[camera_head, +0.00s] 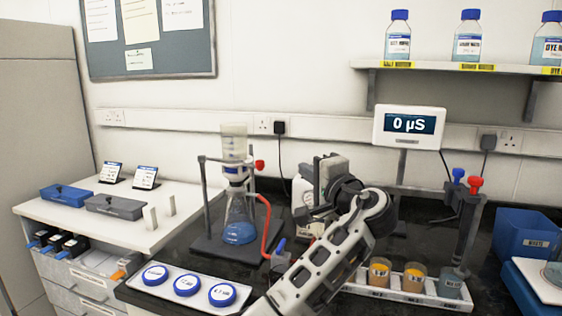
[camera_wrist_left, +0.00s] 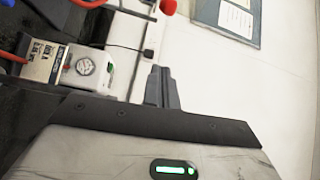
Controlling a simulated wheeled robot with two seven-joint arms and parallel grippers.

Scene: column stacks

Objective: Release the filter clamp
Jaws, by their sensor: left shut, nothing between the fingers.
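A filter assembly stands left of centre in the head view: a clear funnel (camera_head: 234,145) above a conical flask (camera_head: 239,215) with blue liquid. A clamp with a blue band (camera_head: 236,172) sits at the joint between them, with a red knob (camera_head: 260,165) to its right. A red knob (camera_wrist_left: 168,6) also shows at the top edge of the wrist view. My left gripper (camera_head: 316,211) is to the right of the assembly, apart from it. Its dark fingers (camera_wrist_left: 161,86) are together and empty in the wrist view. My right gripper is not in view.
A white unit (camera_wrist_left: 88,70) with a round dial is near my left gripper. A red hose (camera_head: 266,225) runs beside the flask. A tray (camera_head: 205,279) with blue-lidded dishes lies in front. A white rack (camera_head: 390,291) with cups stands to the right.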

